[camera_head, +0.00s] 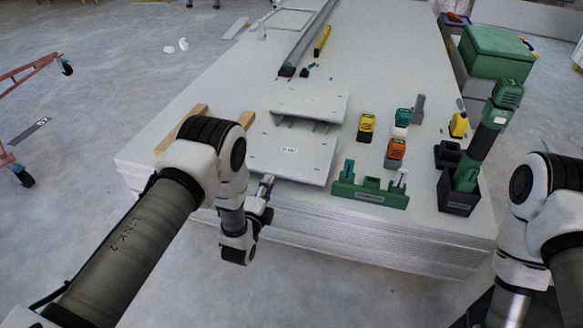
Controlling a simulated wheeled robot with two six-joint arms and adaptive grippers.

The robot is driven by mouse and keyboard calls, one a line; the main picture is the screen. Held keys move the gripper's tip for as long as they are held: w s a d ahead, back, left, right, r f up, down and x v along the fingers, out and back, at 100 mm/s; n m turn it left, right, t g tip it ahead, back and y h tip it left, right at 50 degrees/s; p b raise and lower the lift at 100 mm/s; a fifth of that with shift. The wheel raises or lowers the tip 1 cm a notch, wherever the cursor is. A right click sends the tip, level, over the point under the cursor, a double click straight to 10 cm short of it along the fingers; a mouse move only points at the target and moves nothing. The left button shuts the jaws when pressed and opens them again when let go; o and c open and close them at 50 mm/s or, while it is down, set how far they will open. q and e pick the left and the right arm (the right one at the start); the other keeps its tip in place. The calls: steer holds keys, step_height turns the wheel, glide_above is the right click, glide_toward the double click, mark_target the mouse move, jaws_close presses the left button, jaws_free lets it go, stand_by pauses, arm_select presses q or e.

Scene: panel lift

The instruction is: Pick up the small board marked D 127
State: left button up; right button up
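A small pale board (303,163) lies near the front edge of the large white panel stack. It bears a small dark label, too small to read surely. A second small pale board (310,101) lies just behind it, with no readable mark. My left gripper (266,184) is at the front left edge of the nearer board, its fingers pointing toward it. I cannot tell whether it touches the board or how far its fingers are apart. My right arm enters at the right; its gripper is out of view.
The panel stack (390,245) fills the middle. Wooden strips (185,124) lie left of the boards. A green holder (370,188), an orange tool (395,150), a yellow tool (366,126) and a green upright tool (485,135) stand to the right. A long metal rail (305,40) lies behind.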

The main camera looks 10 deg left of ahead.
mark_target(275, 166)
arm_select(q)
steer(key=w+b, duration=0.4)
steer(key=w, duration=0.2)
steer(key=shift+w+d, duration=0.15)
steer(key=shift+w, duration=0.15)
steer(key=shift+w+r, duration=0.15)
steer(key=shift+w, duration=0.2)
steer(key=shift+r, duration=0.1)
jaws_close()
steer(key=shift+r, duration=0.1)
